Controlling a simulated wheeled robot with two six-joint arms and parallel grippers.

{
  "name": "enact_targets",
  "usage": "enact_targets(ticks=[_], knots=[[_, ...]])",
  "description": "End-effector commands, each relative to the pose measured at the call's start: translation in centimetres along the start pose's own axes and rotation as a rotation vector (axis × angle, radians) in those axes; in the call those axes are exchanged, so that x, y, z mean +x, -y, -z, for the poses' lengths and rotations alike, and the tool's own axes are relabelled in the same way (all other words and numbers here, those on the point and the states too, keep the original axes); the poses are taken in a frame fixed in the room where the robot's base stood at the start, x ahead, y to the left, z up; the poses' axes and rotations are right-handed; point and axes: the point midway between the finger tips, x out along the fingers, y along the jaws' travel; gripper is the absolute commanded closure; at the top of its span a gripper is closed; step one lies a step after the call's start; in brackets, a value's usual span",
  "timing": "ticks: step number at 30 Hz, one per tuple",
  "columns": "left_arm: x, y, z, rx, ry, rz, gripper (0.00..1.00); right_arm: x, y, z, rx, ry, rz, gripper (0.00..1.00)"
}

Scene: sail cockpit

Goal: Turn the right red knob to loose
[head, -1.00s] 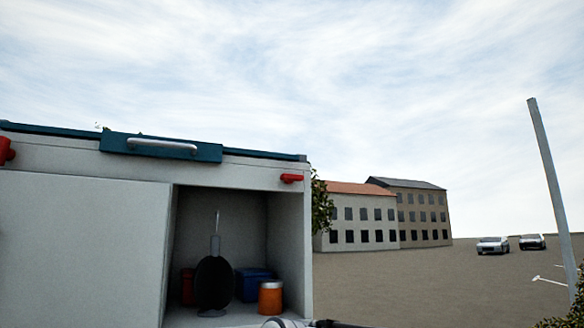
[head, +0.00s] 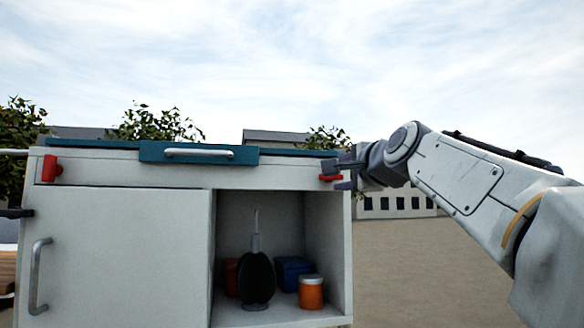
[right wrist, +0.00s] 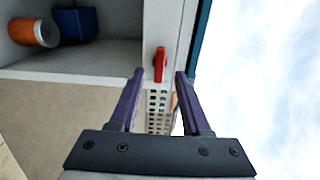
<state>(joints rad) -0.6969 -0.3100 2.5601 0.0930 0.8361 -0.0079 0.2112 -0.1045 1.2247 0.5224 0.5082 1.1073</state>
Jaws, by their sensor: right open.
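The right red knob (head: 328,178) sits on the upper right front of the white cabinet (head: 120,255), and its handle lies roughly level. My right gripper (head: 346,175) is open, coming in from the right with its fingers at the knob. In the right wrist view, the red knob (right wrist: 160,65) shows in the gap between the two purple fingertips, with no finger closed on it. I cannot tell whether the fingertips touch it. My left gripper is not in view.
A second red knob (head: 51,169) is at the cabinet's upper left. A blue panel with a metal handle (head: 199,153) is at the top middle. The open compartment holds an orange jar (head: 311,292), a blue box (head: 291,273) and a dark paddle-shaped object (head: 257,278).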

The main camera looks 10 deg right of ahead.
Motion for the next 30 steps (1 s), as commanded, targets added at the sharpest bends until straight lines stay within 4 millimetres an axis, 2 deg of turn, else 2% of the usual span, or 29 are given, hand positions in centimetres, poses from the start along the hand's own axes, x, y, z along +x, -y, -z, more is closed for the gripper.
enact_targets(ticks=[1, 7, 18, 20, 22, 30], knots=[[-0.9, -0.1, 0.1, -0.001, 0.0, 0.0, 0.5, 1.0, 0.3, -0.1, 0.001, 0.002, -0.003, 0.53], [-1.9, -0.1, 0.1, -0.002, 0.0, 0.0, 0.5, 3.3, 0.1, -0.1, -0.002, 0.001, -0.002, 0.53], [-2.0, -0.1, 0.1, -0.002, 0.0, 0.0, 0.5, 3.9, -0.1, -0.1, -0.003, 0.001, 0.0, 0.53], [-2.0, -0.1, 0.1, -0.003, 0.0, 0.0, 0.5, 3.9, -0.1, -0.1, -0.003, 0.001, 0.0, 0.72], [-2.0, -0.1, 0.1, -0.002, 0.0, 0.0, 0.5, 3.9, -0.1, -0.1, -0.003, 0.001, 0.0, 0.98], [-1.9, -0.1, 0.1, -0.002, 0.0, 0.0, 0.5, 3.9, -0.1, 0.0, -0.012, 0.0, -0.001, 1.0]])
